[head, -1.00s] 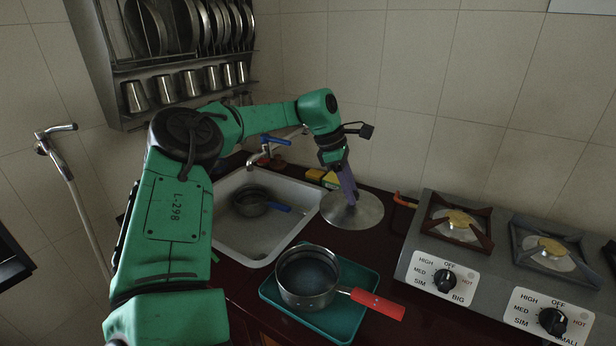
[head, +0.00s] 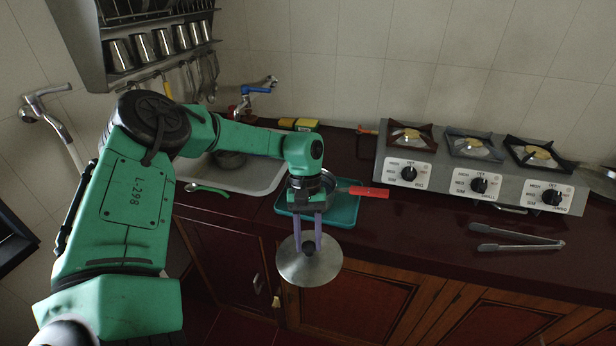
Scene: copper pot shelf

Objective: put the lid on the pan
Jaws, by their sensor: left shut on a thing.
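A round steel lid (head: 298,268) hangs from my left gripper (head: 308,243), which is shut on the dark knob at the lid's centre. The lid is in the air in front of the counter's front edge. The pan (head: 332,183) with a red handle (head: 368,191) stands on the teal tray (head: 345,212) behind the gripper. Most of the pan's body is hidden by my arm and gripper. My right gripper does not show.
The sink (head: 262,178) with another pot (head: 230,160) is left of the tray. A stove (head: 425,180) with several burners stands at the right, with tongs (head: 515,237) in front of it. The counter (head: 410,230) between tray and tongs is clear.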

